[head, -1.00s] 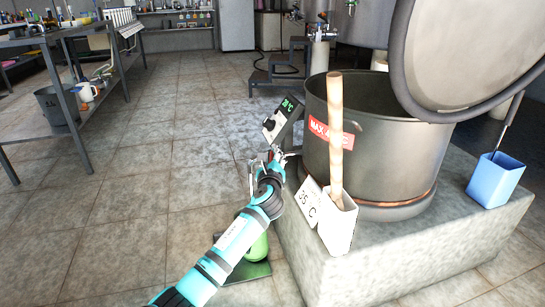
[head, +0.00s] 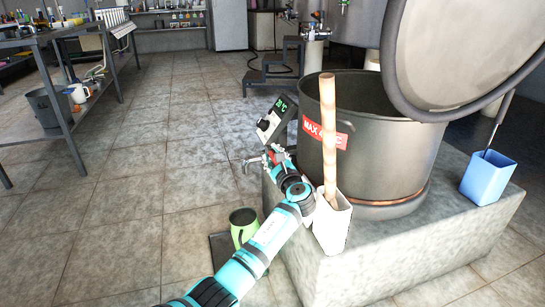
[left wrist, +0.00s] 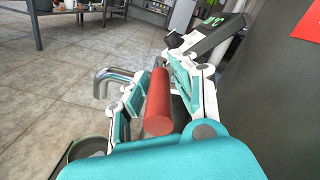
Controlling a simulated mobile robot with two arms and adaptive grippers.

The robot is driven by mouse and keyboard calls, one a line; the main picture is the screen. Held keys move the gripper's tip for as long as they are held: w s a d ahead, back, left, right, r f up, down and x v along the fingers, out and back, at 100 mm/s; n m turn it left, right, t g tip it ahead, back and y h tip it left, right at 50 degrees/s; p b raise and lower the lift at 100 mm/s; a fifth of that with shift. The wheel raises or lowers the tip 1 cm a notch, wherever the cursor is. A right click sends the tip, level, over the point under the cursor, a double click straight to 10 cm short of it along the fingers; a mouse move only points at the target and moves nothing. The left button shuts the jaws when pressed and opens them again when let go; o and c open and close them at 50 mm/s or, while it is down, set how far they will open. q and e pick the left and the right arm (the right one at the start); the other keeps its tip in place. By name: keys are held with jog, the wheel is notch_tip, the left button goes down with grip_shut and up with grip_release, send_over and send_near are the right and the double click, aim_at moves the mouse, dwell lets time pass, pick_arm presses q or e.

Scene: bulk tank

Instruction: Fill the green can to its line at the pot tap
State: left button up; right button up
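The green can (head: 243,226) stands upright on the floor at a dark plate (head: 222,256), partly hidden by my left arm in the head view. Its rim also shows at the lower left of the left wrist view (left wrist: 90,148). The big grey pot (head: 375,150) has a tap low on its side with a bent metal spout (left wrist: 108,78) and a red handle (left wrist: 158,105). The spout end is above the can. My left gripper (left wrist: 155,92) has its fingers on both sides of the red handle and looks shut on it. No stream shows clearly. The can's line is not visible.
A tilted temperature display (head: 277,118) stands close beyond my left gripper. A white holder (head: 332,222) with a wooden rod (head: 328,135) and a blue container (head: 488,178) stand on the stone plinth (head: 420,245).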

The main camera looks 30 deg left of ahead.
pick_arm(q)
jog(key=shift+o, duration=1.1)
jog(key=v, duration=0.7)
jog(key=shift+d, duration=0.25)
jog(key=shift+s, duration=0.2)
